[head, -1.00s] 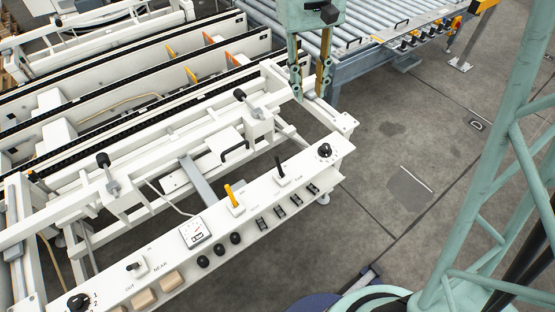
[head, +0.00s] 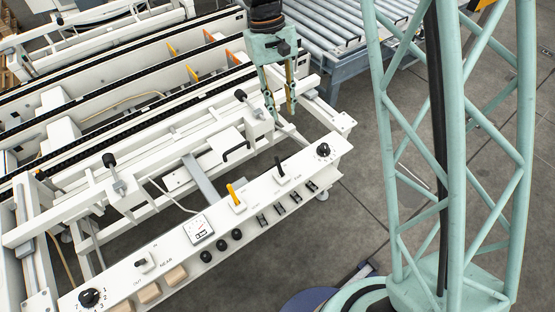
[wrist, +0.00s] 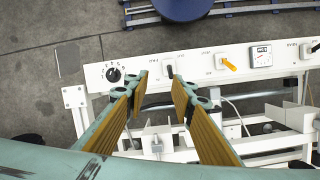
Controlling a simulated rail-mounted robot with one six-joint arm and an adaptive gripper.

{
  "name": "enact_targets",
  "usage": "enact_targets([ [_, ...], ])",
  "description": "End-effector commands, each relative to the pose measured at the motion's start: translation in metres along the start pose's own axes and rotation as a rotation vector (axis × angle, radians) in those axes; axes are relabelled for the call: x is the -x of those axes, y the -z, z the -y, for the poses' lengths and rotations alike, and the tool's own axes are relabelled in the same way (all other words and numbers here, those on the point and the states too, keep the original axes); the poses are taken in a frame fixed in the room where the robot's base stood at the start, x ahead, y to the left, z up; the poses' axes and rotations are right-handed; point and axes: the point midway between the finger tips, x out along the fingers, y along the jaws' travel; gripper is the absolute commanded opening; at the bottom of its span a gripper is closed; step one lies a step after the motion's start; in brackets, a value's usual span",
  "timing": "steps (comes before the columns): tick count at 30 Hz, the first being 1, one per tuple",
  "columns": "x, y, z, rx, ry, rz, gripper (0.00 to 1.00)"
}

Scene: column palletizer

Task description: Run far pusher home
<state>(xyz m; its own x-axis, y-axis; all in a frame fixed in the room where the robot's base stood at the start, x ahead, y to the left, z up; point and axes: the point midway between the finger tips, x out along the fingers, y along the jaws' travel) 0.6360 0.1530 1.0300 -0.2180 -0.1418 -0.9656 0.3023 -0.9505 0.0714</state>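The black lever marked FAR (head: 281,174) stands on the white control panel (head: 222,222), left of the black rotary knob (head: 323,150). It also shows in the wrist view (wrist: 170,72), just beyond my fingertips. My gripper (head: 281,113) is open and empty, above and behind the panel's right part. In the wrist view, its two fingers (wrist: 161,84) are apart, with the lever close to the right fingertip and not between the fingers. I cannot tell which machine part is the far pusher.
A yellow lever (head: 237,196) stands left of the FAR lever, then a gauge (head: 198,229) and round black buttons (head: 220,246). A black-knobbed handle (head: 243,98) and a black grab handle (head: 236,151) rise behind the panel.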

Motion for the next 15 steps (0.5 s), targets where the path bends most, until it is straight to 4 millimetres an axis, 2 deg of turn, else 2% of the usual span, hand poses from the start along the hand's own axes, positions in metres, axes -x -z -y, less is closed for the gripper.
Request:
enact_targets([
  [15, -0.064, 0.04, 0.03, 0.049, -0.023, 0.087, 0.23],
])
